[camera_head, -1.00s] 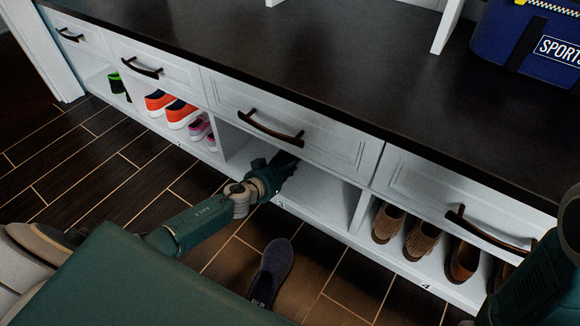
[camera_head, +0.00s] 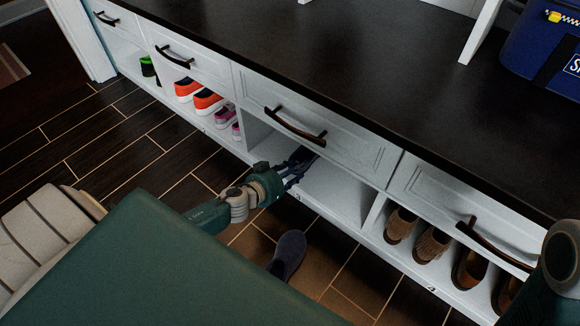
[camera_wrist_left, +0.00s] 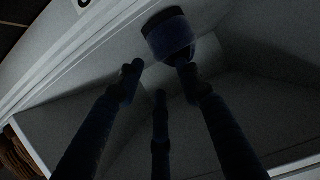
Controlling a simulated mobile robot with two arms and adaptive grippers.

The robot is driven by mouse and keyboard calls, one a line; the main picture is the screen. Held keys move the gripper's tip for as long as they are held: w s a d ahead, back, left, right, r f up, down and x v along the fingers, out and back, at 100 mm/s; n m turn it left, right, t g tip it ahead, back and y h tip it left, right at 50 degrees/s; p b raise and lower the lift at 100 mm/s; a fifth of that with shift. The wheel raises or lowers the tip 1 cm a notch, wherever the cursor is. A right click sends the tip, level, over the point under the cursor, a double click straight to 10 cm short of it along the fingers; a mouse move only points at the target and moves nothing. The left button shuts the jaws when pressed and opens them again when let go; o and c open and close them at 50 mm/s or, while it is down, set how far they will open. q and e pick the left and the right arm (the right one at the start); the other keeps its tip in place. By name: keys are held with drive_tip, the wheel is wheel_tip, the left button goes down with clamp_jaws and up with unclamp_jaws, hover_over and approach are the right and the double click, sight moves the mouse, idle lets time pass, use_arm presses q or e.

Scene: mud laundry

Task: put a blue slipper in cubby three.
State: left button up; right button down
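One blue slipper (camera_head: 288,254) lies on the floor in front of the cubbies, partly hidden by my own body. My left gripper (camera_head: 300,160) is at the opening of cubby three (camera_head: 335,192), under the drawer. In the left wrist view its fingers (camera_wrist_left: 160,80) are spread apart. A dark blue rounded thing, seemingly the end of another blue slipper (camera_wrist_left: 168,36), is inside the cubby just past the fingertips. It overlaps the right fingertip, and I cannot tell whether they touch. My right gripper is out of view; only part of the right arm shows.
Brown shoes (camera_head: 432,245) fill the cubby to the right. Orange sneakers (camera_head: 208,101) and pink shoes (camera_head: 225,115) stand in the cubby to the left. Drawer handles (camera_head: 295,128) stick out above. A blue sports bag (camera_head: 545,50) sits on the dark bench top (camera_head: 330,65).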

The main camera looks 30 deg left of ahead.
use_arm(q)
drive_tip(key=p+v, duration=0.1)
drive_tip(key=v, duration=0.2)
drive_tip(key=shift+s+r, duration=0.1)
drive_tip(key=shift+s, duration=0.2)
idle(0.3)
